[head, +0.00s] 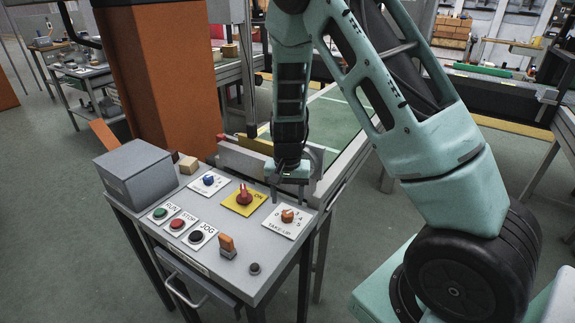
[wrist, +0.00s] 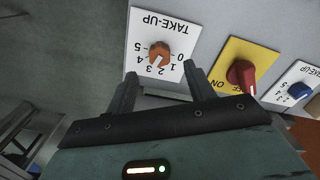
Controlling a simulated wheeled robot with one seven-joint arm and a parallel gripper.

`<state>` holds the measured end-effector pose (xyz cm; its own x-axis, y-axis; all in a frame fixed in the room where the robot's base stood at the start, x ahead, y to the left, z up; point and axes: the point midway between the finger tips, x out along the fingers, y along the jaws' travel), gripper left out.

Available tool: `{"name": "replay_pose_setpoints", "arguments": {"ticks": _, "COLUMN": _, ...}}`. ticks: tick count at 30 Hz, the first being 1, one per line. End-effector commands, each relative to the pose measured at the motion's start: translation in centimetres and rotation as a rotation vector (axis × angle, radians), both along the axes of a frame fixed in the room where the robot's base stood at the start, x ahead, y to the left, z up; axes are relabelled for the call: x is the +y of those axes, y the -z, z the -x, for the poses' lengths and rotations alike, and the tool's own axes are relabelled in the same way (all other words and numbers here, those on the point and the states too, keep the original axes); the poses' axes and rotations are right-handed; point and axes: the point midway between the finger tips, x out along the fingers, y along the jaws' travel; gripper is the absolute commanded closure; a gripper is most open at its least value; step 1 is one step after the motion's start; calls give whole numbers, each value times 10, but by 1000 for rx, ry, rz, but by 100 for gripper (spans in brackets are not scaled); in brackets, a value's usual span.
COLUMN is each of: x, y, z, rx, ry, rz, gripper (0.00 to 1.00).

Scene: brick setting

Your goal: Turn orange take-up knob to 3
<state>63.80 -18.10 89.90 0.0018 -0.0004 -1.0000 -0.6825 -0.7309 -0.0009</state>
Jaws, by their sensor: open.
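The orange take-up knob (head: 288,216) sits on a white numbered plate (head: 273,228) at the right end of the grey control panel. In the wrist view the orange knob (wrist: 160,53) shows upside down, with the digits on its white plate (wrist: 170,27) curving around its near side. A pale mark on the knob points toward the digits near 2 and 3; I cannot tell exactly which. My gripper (head: 287,192) is just behind the knob in the head view. In the wrist view my open gripper (wrist: 160,70) has its fingertips apart on either side of the knob's plate, holding nothing.
A red knob (head: 244,196) on a yellow plate and a blue take-up knob (head: 208,179) stand nearby. Green (head: 159,213), red (head: 177,224) and black (head: 196,237) buttons and an orange switch (head: 226,244) are on the panel. A grey box (head: 137,176) stands at its left end.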

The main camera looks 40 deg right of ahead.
Motion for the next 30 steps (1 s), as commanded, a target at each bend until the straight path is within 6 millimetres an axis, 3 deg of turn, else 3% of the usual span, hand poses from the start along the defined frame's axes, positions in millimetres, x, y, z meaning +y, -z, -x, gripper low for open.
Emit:
{"name": "replay_pose_setpoints", "arguments": {"ticks": 9, "x": 0, "y": -77, "z": -1, "rx": -5, "ry": -2, "rz": -1, "gripper": 47}}
{"name": "replay_pose_setpoints", "arguments": {"ticks": 15, "x": 0, "y": -108, "z": 0, "rx": -3, "ry": 0, "rz": 0, "gripper": 47}}
{"name": "replay_pose_setpoints", "arguments": {"ticks": 21, "x": 0, "y": -120, "z": 0, "rx": -1, "ry": 1, "rz": 1, "gripper": 47}}
{"name": "replay_pose_setpoints", "arguments": {"ticks": 30, "x": 0, "y": -120, "z": 0, "rx": 1, "ry": 1, "rz": 1, "gripper": 47}}
